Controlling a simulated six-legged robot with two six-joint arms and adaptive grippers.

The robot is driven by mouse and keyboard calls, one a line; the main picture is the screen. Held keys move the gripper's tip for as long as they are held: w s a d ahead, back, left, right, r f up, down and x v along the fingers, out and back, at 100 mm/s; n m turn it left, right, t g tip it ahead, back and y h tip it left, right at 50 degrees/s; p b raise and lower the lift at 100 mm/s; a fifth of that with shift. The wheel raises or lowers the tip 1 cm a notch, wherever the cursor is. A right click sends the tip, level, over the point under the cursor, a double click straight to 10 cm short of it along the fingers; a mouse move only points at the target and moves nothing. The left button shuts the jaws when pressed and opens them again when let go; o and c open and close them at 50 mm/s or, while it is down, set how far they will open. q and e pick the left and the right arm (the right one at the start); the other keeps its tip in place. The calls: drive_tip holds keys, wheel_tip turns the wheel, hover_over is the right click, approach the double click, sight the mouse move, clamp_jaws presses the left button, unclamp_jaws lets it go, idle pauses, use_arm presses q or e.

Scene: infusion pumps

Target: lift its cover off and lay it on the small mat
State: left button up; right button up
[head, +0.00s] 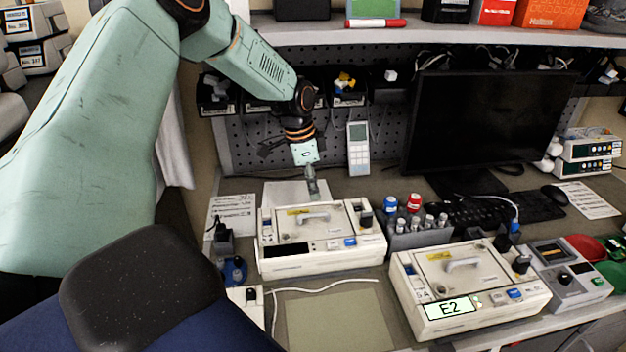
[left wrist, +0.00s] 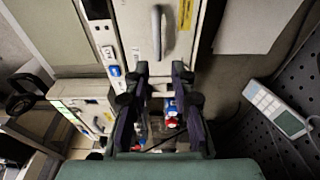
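The left infusion pump (head: 318,262) has a pale cover with a raised handle (head: 308,217) on top and a dark display. The right pump (head: 470,318) has a similar covered top with a handle (head: 462,264), and its lit display reads E2. Both covers are on. A small greenish mat (head: 338,322) lies bare in front of the left pump. My left gripper (head: 313,192) points down above the back of the left pump. In the left wrist view its fingers (left wrist: 160,82) are apart with nothing held, and the left pump's handle (left wrist: 158,32) shows beyond them. My right gripper is not in view.
A rack of tubes and bottles (head: 416,236) stands between the pumps. A monitor (head: 488,122) and keyboard (head: 478,210) are behind. A white cable (head: 330,285) runs along the mat's back edge. A grey device (head: 568,278) stands right of the right pump.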

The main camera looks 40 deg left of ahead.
sight(313, 214)
use_arm(q)
drive_tip(key=shift+s+d, duration=0.15)
drive_tip(key=shift+s, duration=0.15)
drive_tip(key=shift+s+f+b, duration=0.1)
drive_tip(key=shift+f+b, duration=0.05)
drive_tip(key=shift+b, duration=0.35)
wheel_tip(313, 214, down, 6)
drive_tip(key=b, duration=0.4)
drive_tip(key=shift+r, duration=0.2)
drive_tip(key=shift+f+b, duration=0.45)
drive_tip(key=shift+f, duration=0.05)
drive_tip(key=shift+w+f, duration=0.15)
drive_tip(key=shift+w, duration=0.05)
drive_tip(key=shift+w, duration=0.1)
drive_tip(key=shift+c, duration=0.5)
drive_tip(key=shift+s, duration=0.2)
clamp_jaws()
